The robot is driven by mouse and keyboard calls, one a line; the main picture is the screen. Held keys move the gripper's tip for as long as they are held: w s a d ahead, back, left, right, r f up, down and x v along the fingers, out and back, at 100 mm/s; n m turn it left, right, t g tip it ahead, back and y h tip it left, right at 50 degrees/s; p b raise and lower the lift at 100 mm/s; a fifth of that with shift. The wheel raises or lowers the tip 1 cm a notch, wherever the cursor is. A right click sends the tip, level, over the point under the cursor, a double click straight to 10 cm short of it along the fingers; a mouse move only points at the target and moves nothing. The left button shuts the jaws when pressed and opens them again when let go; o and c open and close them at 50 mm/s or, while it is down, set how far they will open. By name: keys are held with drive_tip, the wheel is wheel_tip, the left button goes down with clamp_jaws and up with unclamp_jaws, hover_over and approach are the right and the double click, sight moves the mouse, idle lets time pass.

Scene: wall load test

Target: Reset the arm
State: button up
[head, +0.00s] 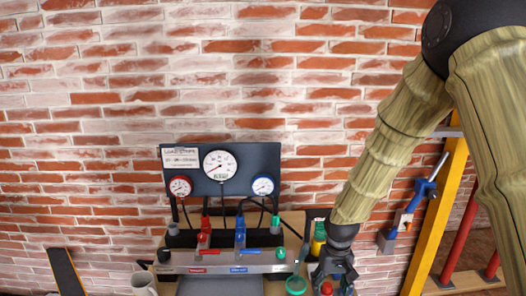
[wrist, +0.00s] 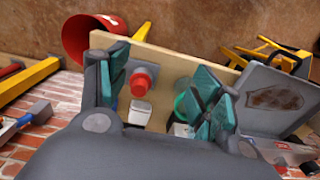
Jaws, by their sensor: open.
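My arm comes in from the upper right in the head view. My gripper (head: 333,280) hangs at the right end of the wooden bench, pointing down, right of the gauge panel (head: 238,186). In the wrist view my gripper (wrist: 160,90) is open, its teal-padded fingers apart with nothing held. A red knob-like piece (wrist: 144,79) and a small pale block (wrist: 140,112) show between the fingers, over a wooden board (wrist: 165,57). The red piece also shows by the gripper in the head view (head: 326,288). I cannot tell the gap between the fingers and these things.
Red and blue valves (head: 239,238) stand below the gauges on the bench. A green round item (head: 296,285) lies just left of my gripper, and a white mug (head: 143,283) is at the left. A yellow frame (head: 437,220) stands right. A brick wall (head: 80,120) is behind.

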drive_tip(key=s+f, duration=0.6)
drive_tip(key=f, duration=0.5)
drive_tip(key=s+d+f, duration=0.1)
drive_tip(key=s+f, duration=0.4)
drive_tip(key=s, duration=0.4)
drive_tip(key=s+d+f, duration=0.1)
drive_tip(key=s+f, duration=0.5)
drive_tip(key=s, duration=0.4)
drive_tip(key=s+d+f, duration=0.1)
drive_tip(key=s+f, duration=0.4)
drive_tip(key=s, duration=0.5)
drive_tip(key=shift+d+f+m, duration=0.2)
drive_tip(key=shift+f+m, duration=0.1)
drive_tip(key=shift+m, duration=0.1)
